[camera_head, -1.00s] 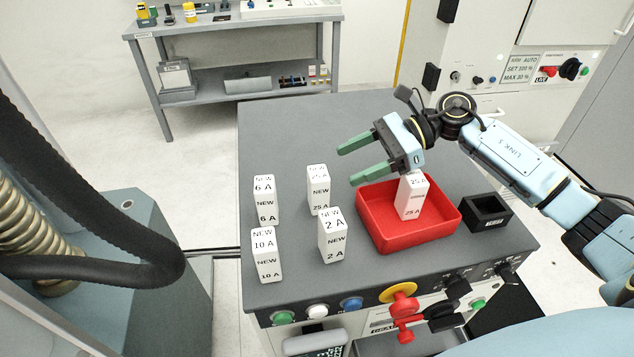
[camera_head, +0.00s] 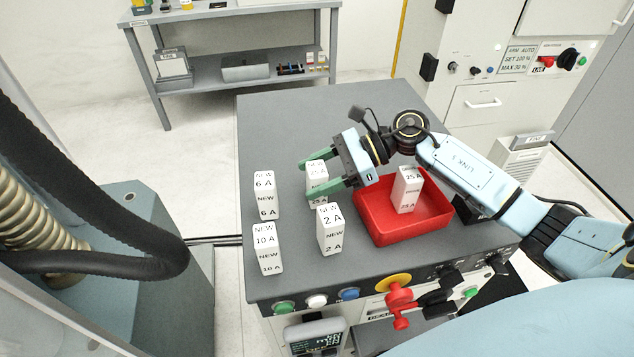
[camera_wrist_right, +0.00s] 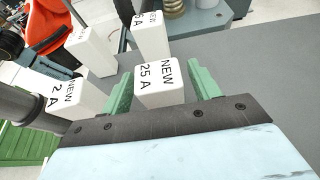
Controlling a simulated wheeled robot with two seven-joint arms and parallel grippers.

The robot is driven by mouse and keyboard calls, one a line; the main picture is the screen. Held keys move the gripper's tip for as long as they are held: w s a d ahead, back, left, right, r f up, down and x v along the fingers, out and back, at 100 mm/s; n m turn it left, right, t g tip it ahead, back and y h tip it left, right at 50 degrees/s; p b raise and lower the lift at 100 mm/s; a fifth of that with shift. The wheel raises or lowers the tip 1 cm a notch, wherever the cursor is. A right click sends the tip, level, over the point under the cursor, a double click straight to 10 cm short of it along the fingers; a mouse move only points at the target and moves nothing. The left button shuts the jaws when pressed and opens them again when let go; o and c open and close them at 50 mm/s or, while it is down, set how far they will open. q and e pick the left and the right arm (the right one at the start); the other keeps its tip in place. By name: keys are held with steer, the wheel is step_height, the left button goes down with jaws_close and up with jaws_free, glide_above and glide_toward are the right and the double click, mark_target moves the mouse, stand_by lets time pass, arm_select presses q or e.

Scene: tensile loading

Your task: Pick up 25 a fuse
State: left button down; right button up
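The white block marked NEW 25 A (camera_head: 317,172) stands upright on the grey bench top. My right gripper (camera_head: 311,178) is open with its green fingers on either side of this block. The right wrist view shows the same 25 A block (camera_wrist_right: 160,82) between the two fingers (camera_wrist_right: 163,88), with a gap visible on the right side; whether the left finger touches it I cannot tell. Another white block marked 25 A (camera_head: 407,190) stands in the red tray (camera_head: 440,224). My left gripper is not in view.
White blocks marked 6 A (camera_head: 265,195), 10 A (camera_head: 267,249) and 2 A (camera_head: 329,230) stand close by on the bench top (camera_head: 290,115). The 2 A block is nearest my right fingers. A black holder (camera_head: 470,210) is partly hidden behind my right arm.

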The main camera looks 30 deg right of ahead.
steer(key=c, duration=0.9)
steer(key=shift+r, duration=0.15)
